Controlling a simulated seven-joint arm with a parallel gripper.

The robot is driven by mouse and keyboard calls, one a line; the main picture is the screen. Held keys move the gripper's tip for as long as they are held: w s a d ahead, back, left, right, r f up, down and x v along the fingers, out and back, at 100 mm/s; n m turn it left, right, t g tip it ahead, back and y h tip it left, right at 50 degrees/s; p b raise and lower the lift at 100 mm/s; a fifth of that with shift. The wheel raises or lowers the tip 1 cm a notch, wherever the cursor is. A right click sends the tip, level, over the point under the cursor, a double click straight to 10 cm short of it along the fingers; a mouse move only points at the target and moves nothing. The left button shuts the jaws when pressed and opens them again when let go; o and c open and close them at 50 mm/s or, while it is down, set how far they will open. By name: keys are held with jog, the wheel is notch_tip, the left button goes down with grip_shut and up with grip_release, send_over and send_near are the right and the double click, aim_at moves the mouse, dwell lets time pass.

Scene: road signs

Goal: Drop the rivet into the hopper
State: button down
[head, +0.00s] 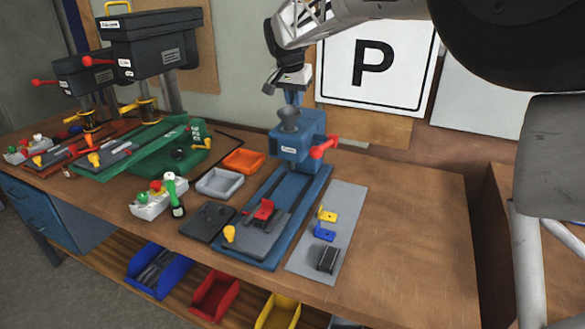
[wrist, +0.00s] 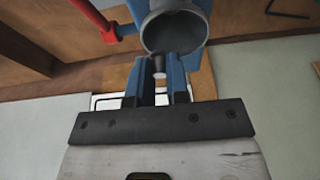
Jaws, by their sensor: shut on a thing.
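The hopper is a grey funnel (head: 289,117) on top of the blue press (head: 298,140). It also shows in the wrist view (wrist: 173,32), its round mouth just beyond my fingertips. My gripper (head: 292,97) points down directly above the hopper, close to its rim. In the wrist view my gripper (wrist: 160,64) has its two blue fingers shut on the rivet (wrist: 159,74), a small piece with a pale end between them. The rivet cannot be made out in the head view. I cannot tell whether its tip is inside the mouth.
The press has a red handle (head: 323,147) at its right. A grey strip (head: 333,214) with yellow and blue brackets lies to the right. Grey (head: 219,183) and orange (head: 244,161) trays stand left. A wall sign with P (head: 376,62) is behind. The table's right side is clear.

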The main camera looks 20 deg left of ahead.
jog(key=shift+f, duration=0.85)
jog(key=c, duration=1)
grip_release()
jog(key=shift+r, duration=0.1)
jog(key=v, duration=0.7)
jog(key=shift+s+r, duration=0.1)
jog(key=shift+r, duration=0.25)
